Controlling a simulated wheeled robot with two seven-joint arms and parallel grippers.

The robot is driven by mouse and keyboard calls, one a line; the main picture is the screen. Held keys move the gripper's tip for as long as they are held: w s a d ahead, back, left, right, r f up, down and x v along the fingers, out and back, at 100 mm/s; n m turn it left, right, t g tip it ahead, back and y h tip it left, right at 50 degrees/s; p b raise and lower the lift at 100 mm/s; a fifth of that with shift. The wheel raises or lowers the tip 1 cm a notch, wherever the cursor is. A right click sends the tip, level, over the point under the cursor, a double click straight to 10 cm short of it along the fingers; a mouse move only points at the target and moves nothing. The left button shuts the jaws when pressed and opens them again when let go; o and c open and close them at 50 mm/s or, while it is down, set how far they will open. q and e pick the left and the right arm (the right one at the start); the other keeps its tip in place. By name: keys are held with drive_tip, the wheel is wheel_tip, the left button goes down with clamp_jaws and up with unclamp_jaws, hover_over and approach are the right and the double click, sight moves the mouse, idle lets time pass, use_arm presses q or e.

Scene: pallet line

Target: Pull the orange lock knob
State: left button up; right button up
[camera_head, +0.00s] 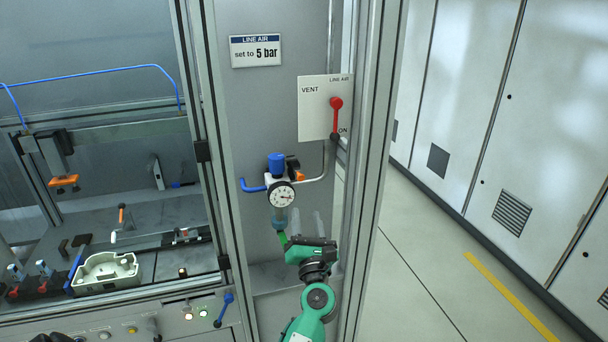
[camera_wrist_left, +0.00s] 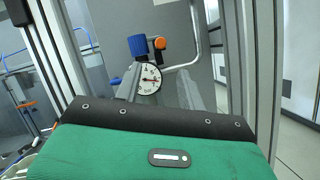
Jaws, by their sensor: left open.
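The orange lock knob (camera_head: 299,175) sits on the right side of the air regulator, beside its blue top knob (camera_head: 276,165) and above the round gauge (camera_head: 282,194). In the left wrist view the orange knob (camera_wrist_left: 160,43) shows upper centre, right of the blue knob (camera_wrist_left: 138,46). My left gripper (camera_head: 307,217) is below the regulator in the head view, fingers pointing up. It is open and empty, apart from the knob. In the wrist view its fingers (camera_wrist_left: 165,78) stand either side of the gauge's area.
A panel with a red lever (camera_head: 336,117) hangs above right, and a bent pipe (camera_head: 318,178) runs from the regulator. Frame posts (camera_head: 372,150) stand close on the right. A workbench with a pale housing (camera_head: 105,272) is at left.

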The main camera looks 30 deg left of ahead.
use_arm(q)
drive_tip(key=p, duration=0.2)
approach(301, 179)
drive_tip(key=x, duration=0.4)
drive_tip(key=p+x, duration=0.1)
drive_tip(key=x, duration=0.6)
drive_tip(key=shift+a+f, duration=0.15)
drive_tip(key=shift+a, duration=0.05)
drive_tip(key=shift+c, duration=0.2)
clamp_jaws()
drive_tip(key=shift+s+d, duration=0.25)
drive_tip(key=shift+d, duration=0.15)
drive_tip(key=shift+s+d, duration=0.55)
drive_tip(key=shift+d, duration=0.05)
drive_tip(key=shift+f, duration=0.15)
unclamp_jaws()
drive_tip(key=shift+o, duration=0.2)
drive_tip(key=shift+d, duration=0.1)
